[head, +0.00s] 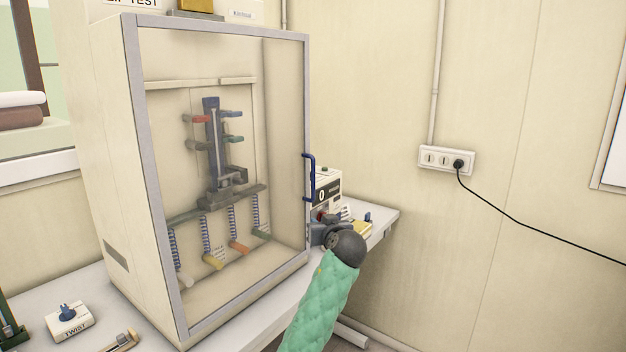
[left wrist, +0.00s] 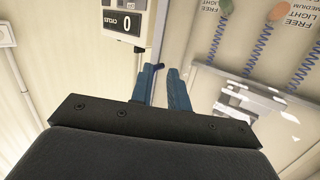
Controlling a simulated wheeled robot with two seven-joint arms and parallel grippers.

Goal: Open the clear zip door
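The clear zip door (head: 225,160) is a see-through panel in a grey frame on the front of a tall cream cabinet; it looks shut. A blue upright handle (head: 309,178) is on its right edge. My left gripper (head: 324,230) is just below and to the right of the handle in the head view. In the left wrist view its two blue fingers (left wrist: 161,74) are apart. The dark blue handle (left wrist: 157,67) shows close beside the left-hand finger there; whether it touches is unclear. My right gripper is in neither view.
A counter box reading 0 (head: 327,188) stands right of the cabinet on the bench (head: 390,213). Several springs and coloured pegs are behind the clear panel. A twist unit (head: 69,320) sits front left. The wall has a socket (head: 446,159) with a black cable.

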